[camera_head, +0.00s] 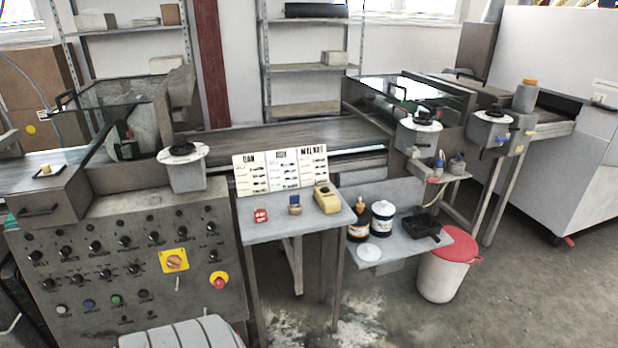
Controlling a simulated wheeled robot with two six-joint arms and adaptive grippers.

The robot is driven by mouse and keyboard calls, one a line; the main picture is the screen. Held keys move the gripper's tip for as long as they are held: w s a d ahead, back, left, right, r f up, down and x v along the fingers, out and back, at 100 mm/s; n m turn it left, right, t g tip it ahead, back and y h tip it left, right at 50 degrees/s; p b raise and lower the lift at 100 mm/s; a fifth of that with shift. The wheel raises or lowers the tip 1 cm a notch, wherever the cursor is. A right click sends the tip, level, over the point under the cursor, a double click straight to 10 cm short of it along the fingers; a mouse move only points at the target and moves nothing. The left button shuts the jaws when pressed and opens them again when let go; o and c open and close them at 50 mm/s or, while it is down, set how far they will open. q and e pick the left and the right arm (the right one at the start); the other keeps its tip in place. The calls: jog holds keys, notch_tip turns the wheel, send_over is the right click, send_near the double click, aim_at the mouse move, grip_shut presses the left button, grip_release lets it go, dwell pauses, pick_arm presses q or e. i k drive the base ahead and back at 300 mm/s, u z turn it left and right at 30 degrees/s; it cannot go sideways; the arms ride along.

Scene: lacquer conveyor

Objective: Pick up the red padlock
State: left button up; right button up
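The red padlock (261,215) lies at the left part of a small grey table (285,229) in front of the conveyor. It is small, and its shackle is hard to make out. To its right on the same table are a small blue and tan object (295,206) and a larger yellow device (327,200). Neither of my grippers is in view.
Sample cards (280,172) stand behind the padlock. A control cabinet (130,255) with knobs adjoins the table on the left. At right, a lower shelf (398,251) holds cans and a black tray (424,229). A red-lidded bin (446,270) stands beside it.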

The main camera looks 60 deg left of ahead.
aim_at(260, 214)
jog(key=u, duration=0.25)
jog(key=i, duration=0.95)
jog(key=u, duration=0.65)
